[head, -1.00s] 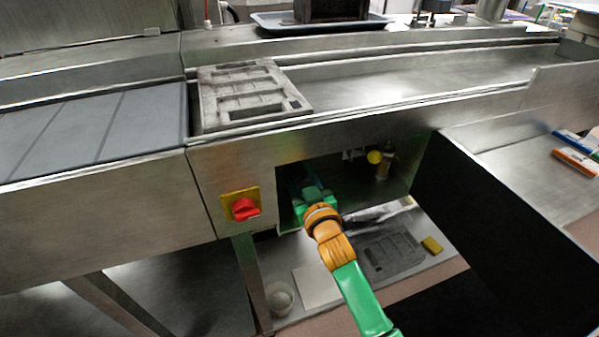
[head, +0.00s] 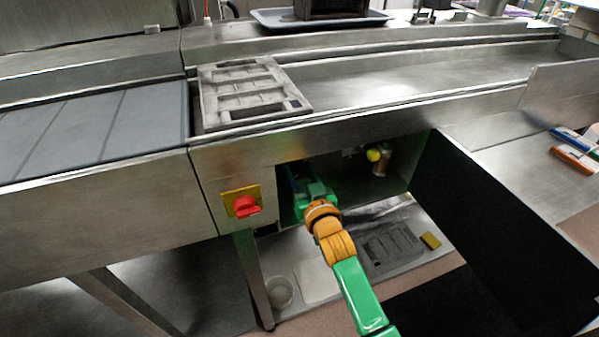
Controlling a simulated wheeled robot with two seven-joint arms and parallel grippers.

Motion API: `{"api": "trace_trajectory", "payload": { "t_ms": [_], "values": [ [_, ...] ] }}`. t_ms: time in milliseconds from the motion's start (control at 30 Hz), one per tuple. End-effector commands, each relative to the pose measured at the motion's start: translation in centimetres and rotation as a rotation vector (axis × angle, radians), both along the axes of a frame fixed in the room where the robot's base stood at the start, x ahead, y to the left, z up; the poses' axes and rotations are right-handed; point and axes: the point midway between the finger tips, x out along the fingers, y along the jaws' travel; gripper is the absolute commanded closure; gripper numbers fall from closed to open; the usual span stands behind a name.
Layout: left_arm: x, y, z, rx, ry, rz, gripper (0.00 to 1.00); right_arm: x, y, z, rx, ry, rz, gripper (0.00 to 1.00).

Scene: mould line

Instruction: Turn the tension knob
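My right arm, green and orange, reaches from the lower right into the open compartment under the line. My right gripper (head: 304,183) is inside the compartment near its left side. Its fingers are dark against the shadow, and I cannot tell whether they are open or shut, or whether they touch anything. A yellow round knob (head: 373,154) shows inside the compartment, to the right of the gripper and apart from it. I cannot tell whether it is the tension knob; no other knob is clearly visible behind the gripper. My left gripper is not in view.
A red switch on a yellow plate (head: 246,205) is left of the opening. A black door panel (head: 500,230) stands open at the right. A grey mould (head: 251,92) lies on the line above. A lower shelf holds another mould (head: 390,249) and a yellow block (head: 431,241).

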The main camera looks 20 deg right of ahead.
Motion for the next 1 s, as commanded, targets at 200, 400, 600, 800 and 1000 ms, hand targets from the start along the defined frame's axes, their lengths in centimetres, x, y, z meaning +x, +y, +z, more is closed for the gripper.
{"api": "trace_trajectory", "payload": {
  "t_ms": [200, 400, 600, 800, 1000],
  "values": [
    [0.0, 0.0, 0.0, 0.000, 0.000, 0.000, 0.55, 0.0, 0.0, 0.1, 0.001, -0.002, 0.000, 0.20],
    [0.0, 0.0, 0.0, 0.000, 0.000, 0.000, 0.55, -0.1, 0.0, 0.0, 0.000, 0.000, 0.000, 0.20],
    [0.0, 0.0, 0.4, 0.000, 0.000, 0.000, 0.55, -3.3, 0.0, 0.1, 0.000, 0.002, 0.000, 0.20],
    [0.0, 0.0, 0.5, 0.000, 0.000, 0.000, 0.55, -6.5, -0.1, 0.2, 0.000, 0.000, 0.000, 0.20],
    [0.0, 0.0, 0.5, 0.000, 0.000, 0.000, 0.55, -7.1, -0.1, 0.3, 0.000, -0.001, 0.000, 0.20]
  ]
}}
